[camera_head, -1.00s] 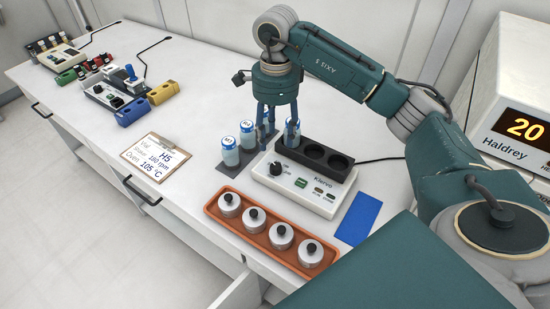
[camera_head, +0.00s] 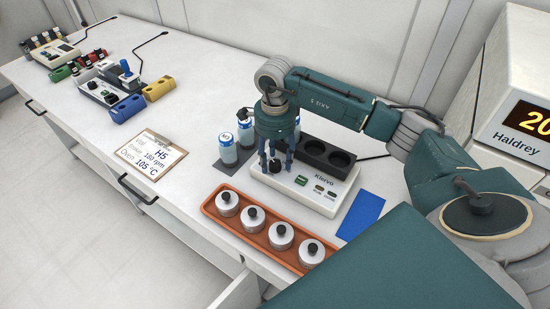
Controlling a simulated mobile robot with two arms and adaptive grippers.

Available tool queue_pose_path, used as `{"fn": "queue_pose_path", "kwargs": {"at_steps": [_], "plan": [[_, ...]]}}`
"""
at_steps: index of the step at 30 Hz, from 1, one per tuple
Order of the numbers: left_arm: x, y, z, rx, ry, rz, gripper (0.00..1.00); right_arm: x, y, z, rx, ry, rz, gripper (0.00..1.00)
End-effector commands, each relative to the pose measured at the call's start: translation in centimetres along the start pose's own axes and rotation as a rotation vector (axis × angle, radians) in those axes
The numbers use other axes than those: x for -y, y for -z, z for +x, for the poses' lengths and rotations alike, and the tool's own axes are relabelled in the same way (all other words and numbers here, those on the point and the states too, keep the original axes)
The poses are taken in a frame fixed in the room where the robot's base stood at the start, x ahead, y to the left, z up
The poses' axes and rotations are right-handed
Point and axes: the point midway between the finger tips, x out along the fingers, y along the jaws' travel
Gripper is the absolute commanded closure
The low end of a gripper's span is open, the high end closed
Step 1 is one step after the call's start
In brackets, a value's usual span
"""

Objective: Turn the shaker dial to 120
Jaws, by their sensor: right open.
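My left gripper is not in view.
An orange tray (camera_head: 226,229) of lidded pots lies in front. A blue mat (camera_head: 361,215) lies right. A clipboard (camera_head: 153,160) reads H5, 180 rpm, 105 °C.

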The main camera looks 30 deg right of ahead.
Motion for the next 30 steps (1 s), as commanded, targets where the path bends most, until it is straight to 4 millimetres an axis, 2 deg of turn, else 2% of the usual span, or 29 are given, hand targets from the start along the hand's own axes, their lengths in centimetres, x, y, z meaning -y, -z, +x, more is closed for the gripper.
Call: {"fn": "queue_pose_path", "kwargs": {"at_steps": [4,12,19,30], "plan": [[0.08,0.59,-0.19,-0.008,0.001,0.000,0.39,-0.04,-0.03,0.83,0.000,0.000,-0.002,0.52],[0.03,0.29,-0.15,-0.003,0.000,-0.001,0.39,-0.01,-0.04,0.98,0.000,0.001,-0.002,0.52],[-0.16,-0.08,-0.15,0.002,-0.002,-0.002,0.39,-0.01,-0.04,0.95,0.001,0.001,-0.002,0.97],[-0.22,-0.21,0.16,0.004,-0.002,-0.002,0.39,0.02,-0.03,0.96,0.001,0.001,0.049,0.98]]}}
